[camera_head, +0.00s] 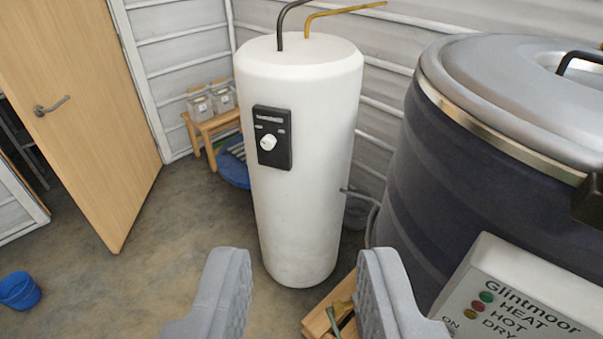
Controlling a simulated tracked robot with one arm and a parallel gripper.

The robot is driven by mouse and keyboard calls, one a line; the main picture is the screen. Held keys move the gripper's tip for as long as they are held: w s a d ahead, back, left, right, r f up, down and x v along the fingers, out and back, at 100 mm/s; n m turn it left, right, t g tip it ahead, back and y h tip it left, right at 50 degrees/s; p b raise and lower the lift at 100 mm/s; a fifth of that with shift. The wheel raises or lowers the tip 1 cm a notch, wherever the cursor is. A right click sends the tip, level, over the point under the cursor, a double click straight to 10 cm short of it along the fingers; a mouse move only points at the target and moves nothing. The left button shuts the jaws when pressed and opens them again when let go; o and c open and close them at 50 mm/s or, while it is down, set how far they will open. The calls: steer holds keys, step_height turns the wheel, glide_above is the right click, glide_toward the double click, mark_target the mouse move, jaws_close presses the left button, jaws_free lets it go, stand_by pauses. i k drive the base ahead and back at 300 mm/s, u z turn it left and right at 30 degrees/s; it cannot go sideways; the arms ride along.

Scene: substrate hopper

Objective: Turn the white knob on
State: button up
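The white knob (268,143) sits on a black control panel (273,158) on the front of a tall white cylindrical tank (310,210). The knob's marks are too small to read. My gripper (303,275) is open and empty, with its two grey fingers wide apart at the bottom of the picture. The fingers are below the knob in the picture and well short of the tank, touching nothing. The knob and panel are in clear view.
A large dark drum (440,190) with a grey lid stands close at right. A Glintmoor control box (520,290) is at lower right. A wooden crate (318,322) lies low between the fingers.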

mark_target(269, 141)
steer(key=u, duration=1.9)
steer(key=i, duration=1.15)
steer(key=z, duration=2.2)
